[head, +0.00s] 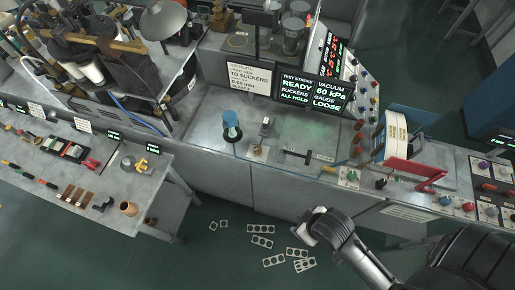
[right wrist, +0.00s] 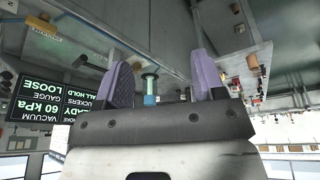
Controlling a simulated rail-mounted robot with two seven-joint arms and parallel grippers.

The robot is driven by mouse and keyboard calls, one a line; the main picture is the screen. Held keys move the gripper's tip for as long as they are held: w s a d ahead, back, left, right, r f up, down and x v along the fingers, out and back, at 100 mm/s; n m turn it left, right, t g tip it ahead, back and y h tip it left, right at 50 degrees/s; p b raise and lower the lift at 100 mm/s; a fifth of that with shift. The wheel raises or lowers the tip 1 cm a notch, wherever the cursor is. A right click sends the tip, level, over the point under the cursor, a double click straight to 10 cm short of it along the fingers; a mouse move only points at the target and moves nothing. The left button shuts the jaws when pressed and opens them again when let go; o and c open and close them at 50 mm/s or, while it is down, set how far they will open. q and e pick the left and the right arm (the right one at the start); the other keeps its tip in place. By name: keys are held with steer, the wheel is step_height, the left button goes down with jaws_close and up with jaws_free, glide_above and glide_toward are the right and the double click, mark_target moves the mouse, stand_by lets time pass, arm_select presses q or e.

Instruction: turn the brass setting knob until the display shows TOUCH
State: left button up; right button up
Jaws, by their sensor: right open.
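A small brass knob (head: 257,151) stands on the grey bench top, in front of the display. The display (head: 314,92) reads TEST STROKE READY, SUCKERS ALL HOLD, VACUUM 60 kPa and GAUGE LOOSE. It also shows upside down at the left of the right wrist view (right wrist: 45,103). My right gripper (head: 309,229) is in front of the bench, above the floor and apart from the knob. In the right wrist view its two purple fingers (right wrist: 160,66) are spread with nothing held between them. My left gripper is not in view.
A blue-topped cylinder (head: 231,127) stands left of the knob, and a black lever (head: 296,154) lies to its right. Flat plates with holes (head: 262,229) lie on the floor.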

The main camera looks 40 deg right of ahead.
steer(key=w+d+r+t+b, duration=0.1)
steer(key=w+r+t+b, duration=0.3)
steer(key=w, duration=0.8)
steer(key=w+d+r+t+b, duration=0.1)
steer(key=w+r+t+b, duration=0.4)
steer(key=w, duration=0.7)
steer(key=m+g+b, duration=0.3)
steer(key=m+g, duration=0.9)
steer(key=g, duration=0.1)
glide_above(257, 149)
step_height(257, 149, down, 15)
step_height(257, 149, down, 13)
steer(key=shift+d+f, duration=0.1)
steer(key=shift+f, duration=0.1)
